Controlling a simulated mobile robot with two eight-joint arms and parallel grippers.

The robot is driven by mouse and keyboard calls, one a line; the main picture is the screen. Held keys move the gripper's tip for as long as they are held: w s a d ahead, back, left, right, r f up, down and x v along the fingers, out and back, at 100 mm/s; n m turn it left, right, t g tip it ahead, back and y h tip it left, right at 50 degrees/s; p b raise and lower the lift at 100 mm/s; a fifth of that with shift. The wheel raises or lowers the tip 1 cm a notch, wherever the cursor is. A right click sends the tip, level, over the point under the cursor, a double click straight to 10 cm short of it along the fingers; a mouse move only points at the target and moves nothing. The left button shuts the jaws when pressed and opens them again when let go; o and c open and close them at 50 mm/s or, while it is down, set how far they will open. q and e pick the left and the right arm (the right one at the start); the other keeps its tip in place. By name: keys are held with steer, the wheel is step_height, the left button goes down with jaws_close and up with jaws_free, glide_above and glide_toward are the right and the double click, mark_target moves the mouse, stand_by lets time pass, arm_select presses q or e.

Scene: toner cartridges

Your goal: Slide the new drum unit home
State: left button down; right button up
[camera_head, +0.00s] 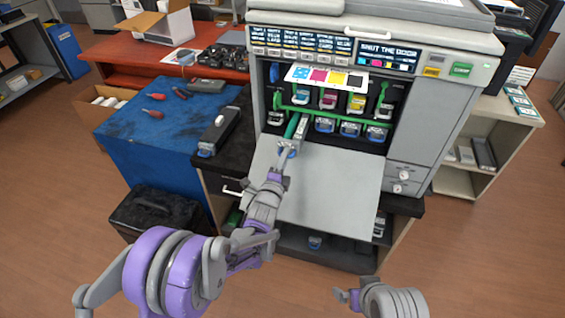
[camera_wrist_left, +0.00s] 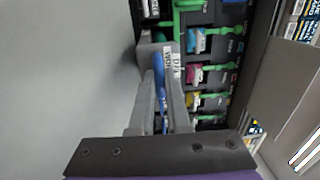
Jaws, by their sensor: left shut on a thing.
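The grey drum unit (camera_head: 301,127), with a green strip alongside, lies partly in the left slot of the lower row of the open printer (camera_head: 405,153). Its near end sticks out over the lowered front door (camera_head: 325,185). My left gripper (camera_head: 291,149) is shut on this end; in the left wrist view the fingers (camera_wrist_left: 160,118) flank its blue handle (camera_wrist_left: 160,72), and a label shows on its grey body. The drum's inner end is hidden inside the printer. My right gripper (camera_head: 347,296) is low in the head view, empty and away from the printer; its jaw gap is unclear.
Another long grey unit (camera_head: 220,130) with a blue end lies on the black counter left of the printer. Green levers (camera_head: 383,92) and colored cartridges (camera_head: 328,98) fill the bay. A blue-topped table (camera_head: 165,125) holds red-handled tools. The open door is otherwise clear.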

arm_select(q)
steer(key=shift+f+p+x, duration=0.15)
steer(key=shift+p+x, duration=0.2)
steer(key=shift+x, duration=3.15)
steer(key=shift+f+p+x, duration=0.2)
steer(key=shift+p+x, duration=0.1)
steer(key=shift+x, duration=3.25)
steer(key=shift+c, duration=2.2)
jaws_free()
steer(key=shift+o, duration=0.2)
steer(key=shift+s, duration=0.1)
steer(key=shift+f, duration=0.15)
steer(key=shift+s, duration=0.1)
steer(key=shift+b+v, duration=0.55)
steer(key=shift+v, duration=0.45)
steer(key=shift+b+v, duration=0.65)
steer(key=shift+v, duration=1.7)
